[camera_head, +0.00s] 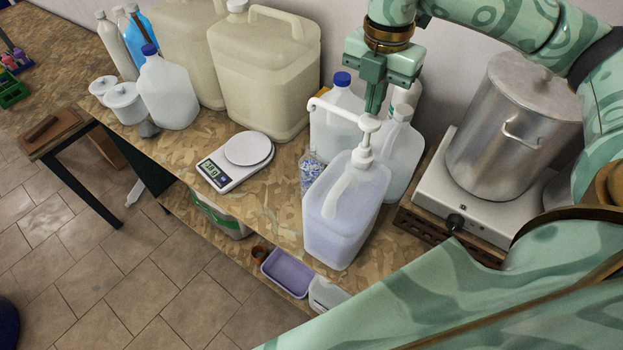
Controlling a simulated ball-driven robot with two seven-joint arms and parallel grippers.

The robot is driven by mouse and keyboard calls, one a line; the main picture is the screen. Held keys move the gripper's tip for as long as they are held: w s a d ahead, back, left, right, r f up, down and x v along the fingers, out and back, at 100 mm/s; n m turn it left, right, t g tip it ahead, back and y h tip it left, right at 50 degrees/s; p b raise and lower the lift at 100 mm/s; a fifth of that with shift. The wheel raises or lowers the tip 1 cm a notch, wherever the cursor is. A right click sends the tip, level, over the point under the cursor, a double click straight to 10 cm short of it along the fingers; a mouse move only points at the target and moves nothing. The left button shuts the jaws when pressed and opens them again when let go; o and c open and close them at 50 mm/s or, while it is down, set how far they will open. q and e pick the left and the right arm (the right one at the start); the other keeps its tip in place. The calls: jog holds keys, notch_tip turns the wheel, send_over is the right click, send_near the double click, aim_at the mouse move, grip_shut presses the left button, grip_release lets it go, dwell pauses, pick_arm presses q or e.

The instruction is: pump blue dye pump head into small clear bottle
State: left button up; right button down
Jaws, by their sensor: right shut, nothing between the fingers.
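A white pump head (366,135) stands upright on a translucent jug (345,215) of pale bluish liquid near the table's front edge. Its spout reaches out to the left. A small clear container (311,172), which looks like the small clear bottle, stands just left of the jug, partly hidden by it. My right gripper (374,109) is shut and empty, fingers pointing down, right over the top of the pump head. I cannot tell whether the fingertips touch it. My left gripper is out of view.
White-capped and blue-capped jugs (404,150) stand close behind the pump jug. A steel pot (512,130) on a hotplate (455,200) is at the right. A digital scale (235,162) sits left on the chipboard table (266,205), with bare surface around it. Large beige canisters (262,85) line the wall.

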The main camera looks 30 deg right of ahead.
aim_at(371, 120)
jog(key=shift+f, duration=0.1)
jog(key=shift+f+b, duration=2.15)
jog(key=shift+f, duration=0.6)
jog(key=shift+r, duration=0.1)
notch_tip(371, 120, up, 6)
jog(key=p, duration=0.5)
jog(key=shift+f, duration=0.2)
notch_tip(371, 120, up, 6)
jog(key=p, duration=0.5)
jog(key=shift+p, duration=0.35)
